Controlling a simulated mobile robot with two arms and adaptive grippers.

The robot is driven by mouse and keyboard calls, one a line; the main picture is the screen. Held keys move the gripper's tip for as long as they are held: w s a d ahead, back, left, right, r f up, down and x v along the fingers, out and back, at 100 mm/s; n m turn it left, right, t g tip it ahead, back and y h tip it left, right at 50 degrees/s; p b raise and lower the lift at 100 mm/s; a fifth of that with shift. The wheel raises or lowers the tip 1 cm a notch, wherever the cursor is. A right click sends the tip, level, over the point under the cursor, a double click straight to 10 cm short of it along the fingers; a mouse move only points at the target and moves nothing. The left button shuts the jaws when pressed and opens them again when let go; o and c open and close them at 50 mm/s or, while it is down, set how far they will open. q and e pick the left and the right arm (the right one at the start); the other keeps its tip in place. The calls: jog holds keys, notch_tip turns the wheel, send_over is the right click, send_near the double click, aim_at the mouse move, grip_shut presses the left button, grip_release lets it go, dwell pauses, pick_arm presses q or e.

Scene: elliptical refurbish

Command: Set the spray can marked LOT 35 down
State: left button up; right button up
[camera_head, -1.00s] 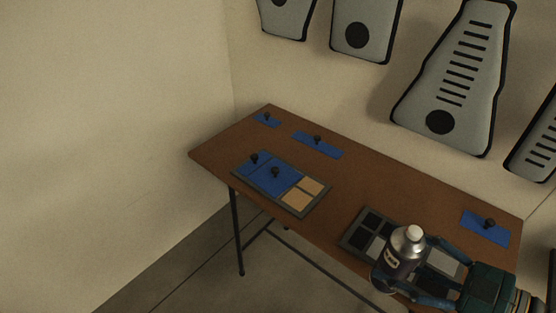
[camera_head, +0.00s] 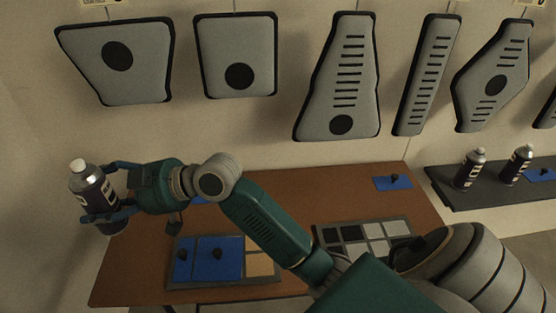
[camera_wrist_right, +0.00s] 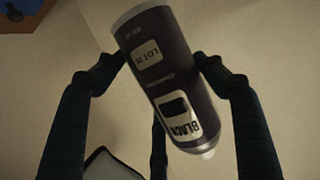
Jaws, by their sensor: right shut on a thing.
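The spray can (camera_head: 88,188) is dark with a silver top and a pale label, at the far left of the head view. My right gripper (camera_head: 100,192) is shut on it, one finger on each side. In the wrist view the can (camera_wrist_right: 170,80) shows the words BLACK and LOT; the lot digits are hard to read. The can is held tilted, near the left end of the brown table (camera_head: 140,220). Its height over the table cannot be told. My left gripper is not in view.
On the table lie a tray with blue and tan panels (camera_head: 258,264), a tray of black and grey squares (camera_head: 352,233) and a blue plate (camera_head: 388,183). A dark shelf (camera_head: 450,196) at right carries spray cans (camera_head: 470,168). Grey panels (camera_head: 236,50) hang behind.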

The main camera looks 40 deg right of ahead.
jog(key=shift+w+a+r, duration=0.25)
jog(key=shift+a+r, duration=0.1)
jog(key=shift+r, duration=0.15)
jog(key=shift+w+a+r, duration=0.25)
jog(key=shift+a+r, duration=0.1)
jog(key=shift+r, duration=0.15)
jog(key=shift+w+a+f, duration=0.1)
jog(key=shift+w+a, duration=0.05)
jog(key=shift+f, duration=0.25)
send_over(138, 261)
notch_tip(138, 261, down, 15)
jog(key=shift+f, duration=2.25)
jog(key=shift+f, duration=0.2)
jog(key=o, duration=1.7)
